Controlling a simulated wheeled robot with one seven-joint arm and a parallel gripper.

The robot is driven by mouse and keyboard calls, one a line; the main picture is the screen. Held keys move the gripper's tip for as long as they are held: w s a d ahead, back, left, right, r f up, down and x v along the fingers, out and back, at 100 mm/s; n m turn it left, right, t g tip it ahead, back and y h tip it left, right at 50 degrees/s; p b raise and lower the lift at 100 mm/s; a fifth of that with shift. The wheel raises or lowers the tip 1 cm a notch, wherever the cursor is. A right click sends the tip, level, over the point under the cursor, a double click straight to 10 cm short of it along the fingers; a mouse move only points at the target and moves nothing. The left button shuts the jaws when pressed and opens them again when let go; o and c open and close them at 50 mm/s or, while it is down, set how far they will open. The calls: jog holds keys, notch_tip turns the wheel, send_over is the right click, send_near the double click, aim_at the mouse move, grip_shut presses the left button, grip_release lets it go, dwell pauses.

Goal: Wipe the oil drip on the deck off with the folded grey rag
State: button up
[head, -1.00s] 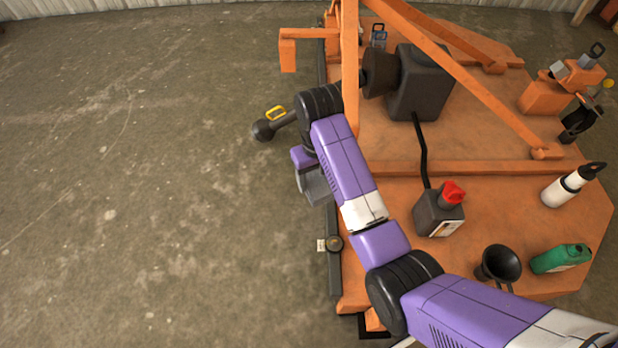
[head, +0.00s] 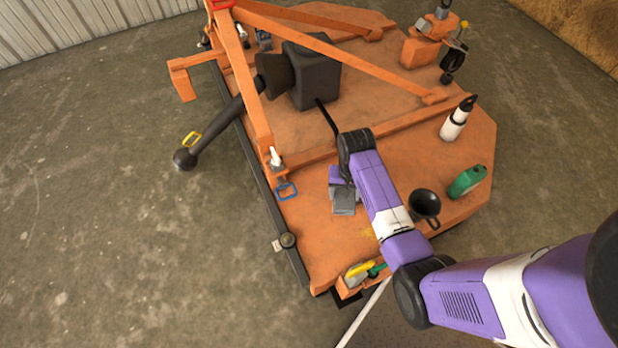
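The orange mower deck (head: 313,191) fills the middle of the head view. My gripper (head: 343,203) hangs over the front part of the deck, left of the black funnel, seen from above below my purple wrist. No dark oil drip is distinct; my arm covers part of the deck.
A black funnel (head: 424,204), a green bottle (head: 467,181) and a white bottle (head: 456,122) stand on the right of the deck. A black gearbox (head: 312,75) and orange frame bars rise at the back. Concrete floor is open at left.

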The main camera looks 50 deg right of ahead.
jog(key=s+d+f+m+p, duration=0.3)
jog(key=s+f+m, duration=0.2)
jog(key=s+m, duration=0.4)
jog(key=f+m+b, duration=0.1)
jog(key=f+b, duration=0.3)
jog(key=d+f+m+b, duration=0.1)
jog(key=f+b, duration=0.3)
jog(key=f, duration=0.1)
jog(key=f+m+b, duration=0.1)
jog(key=f+b, duration=0.3)
jog(key=f, duration=0.1)
jog(key=shift+w+d, duration=0.15)
jog(key=shift+f+b, duration=1.05)
jog(key=shift+f, duration=0.1)
jog(key=shift+r, duration=0.1)
